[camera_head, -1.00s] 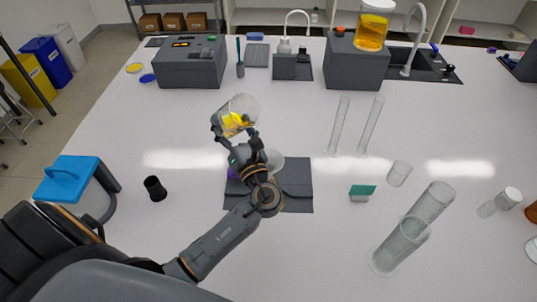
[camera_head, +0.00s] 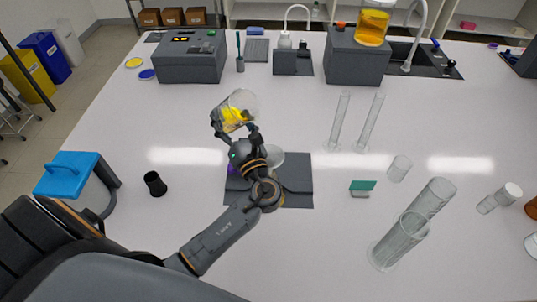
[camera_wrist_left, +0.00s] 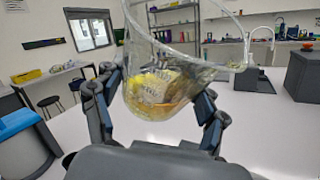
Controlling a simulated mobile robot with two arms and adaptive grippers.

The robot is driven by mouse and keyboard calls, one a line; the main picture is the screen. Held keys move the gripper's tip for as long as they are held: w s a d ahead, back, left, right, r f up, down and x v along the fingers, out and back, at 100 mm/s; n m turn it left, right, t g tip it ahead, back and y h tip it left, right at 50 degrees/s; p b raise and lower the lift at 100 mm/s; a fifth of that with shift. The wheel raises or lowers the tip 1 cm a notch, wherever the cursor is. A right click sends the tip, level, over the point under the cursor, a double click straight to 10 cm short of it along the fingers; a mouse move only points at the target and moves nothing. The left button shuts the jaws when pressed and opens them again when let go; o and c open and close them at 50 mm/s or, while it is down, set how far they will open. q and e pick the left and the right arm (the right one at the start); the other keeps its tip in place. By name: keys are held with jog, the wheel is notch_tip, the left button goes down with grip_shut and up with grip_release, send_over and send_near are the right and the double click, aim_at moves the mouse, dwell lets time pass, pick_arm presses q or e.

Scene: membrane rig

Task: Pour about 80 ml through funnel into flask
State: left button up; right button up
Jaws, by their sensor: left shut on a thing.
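A clear glass beaker (camera_head: 246,103) with yellow liquid is held tilted in my left gripper (camera_head: 236,128), above the bench. In the left wrist view the fingers (camera_wrist_left: 150,98) close around the beaker (camera_wrist_left: 175,60), and the yellow liquid lies in its lower part. A pale round rim, perhaps the funnel (camera_head: 276,157), shows just right of my left wrist, over a dark mat (camera_head: 298,178). My wrist and hand hide most of what stands there, so I cannot make out the flask. My right gripper is not in view.
A small black cup (camera_head: 155,184) and a blue-lidded box (camera_head: 70,174) stand left. Grey devices (camera_head: 191,62) line the back. Bench left of the beaker is clear.

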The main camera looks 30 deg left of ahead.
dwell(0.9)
pick_arm(q)
jog(key=shift+f+n+g, duration=0.15)
jog(key=shift+n+g, duration=0.15)
jog(key=shift+w+a+f+n+g+h, duration=0.1)
jog(key=shift+a+f+n+g+h, duration=0.5)
jog(key=shift+f+h, duration=0.3)
jog(key=shift+w+a+f+n+g+h, duration=0.1)
jog(key=shift+a+f+n+g+h, duration=0.45)
jog(key=shift+f+h, duration=0.35)
jog(key=shift+a+f+n+g+h, duration=0.5)
jog(key=shift+f+n+h, duration=0.15)
jog(key=shift+f+h, duration=0.25)
